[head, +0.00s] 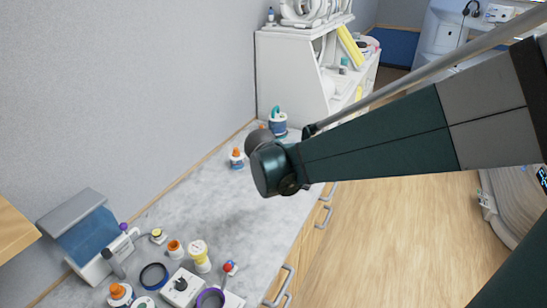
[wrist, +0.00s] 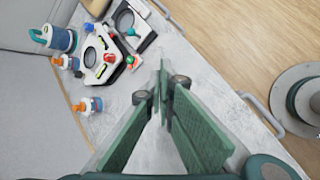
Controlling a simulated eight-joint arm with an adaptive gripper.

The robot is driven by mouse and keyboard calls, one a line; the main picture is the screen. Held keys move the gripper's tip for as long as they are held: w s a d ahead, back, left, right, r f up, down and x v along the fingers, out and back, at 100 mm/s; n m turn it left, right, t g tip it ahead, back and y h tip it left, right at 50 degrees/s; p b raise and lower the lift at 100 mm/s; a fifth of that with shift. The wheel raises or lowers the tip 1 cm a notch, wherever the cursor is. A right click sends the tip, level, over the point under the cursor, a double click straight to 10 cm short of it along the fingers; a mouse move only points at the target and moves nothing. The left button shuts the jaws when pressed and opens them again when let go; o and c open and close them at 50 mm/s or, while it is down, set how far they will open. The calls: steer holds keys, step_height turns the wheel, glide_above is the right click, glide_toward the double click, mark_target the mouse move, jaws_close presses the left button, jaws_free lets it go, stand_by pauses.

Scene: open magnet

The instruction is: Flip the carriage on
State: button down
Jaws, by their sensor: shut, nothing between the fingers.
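I cannot tell for sure which thing is the carriage. In the wrist view, a white control unit (wrist: 118,68) with a dark round face, red and green knobs and a yellow mark lies on the counter. Beside it is a panel (wrist: 146,40) with a dark ring and a teal-tipped lever. My gripper (wrist: 163,80) is shut and empty, above the counter, to the right of and below the white unit in the picture, apart from it. In the head view my arm hides part of the counter, and my fingers do not show.
The grey counter (head: 205,200) runs along the wall. Bottles with orange caps (wrist: 90,105) and a blue-and-white container (wrist: 60,38) stand near the unit. At the near end are a blue box device (head: 85,235) and a white knob box (head: 181,287). Drawer handles (head: 325,216) jut out.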

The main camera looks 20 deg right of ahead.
steer(key=w+f+n+h+p, duration=0.1)
steer(key=w+f+n+h, duration=0.1)
steer(key=w+f+n, duration=0.5)
steer(key=shift+w+d+h, duration=0.3)
steer(key=shift+w+d, duration=0.05)
steer(key=shift+w, duration=1.25)
steer(key=x, duration=1)
steer(key=shift+d+f, duration=0.15)
steer(key=shift+w+d+f, duration=0.15)
steer(key=shift+w+d, duration=0.4)
steer(key=shift+d, duration=0.35)
steer(key=shift+w+d+f, duration=0.1)
steer(key=shift+w+d, duration=0.3)
steer(key=shift+d, duration=0.2)
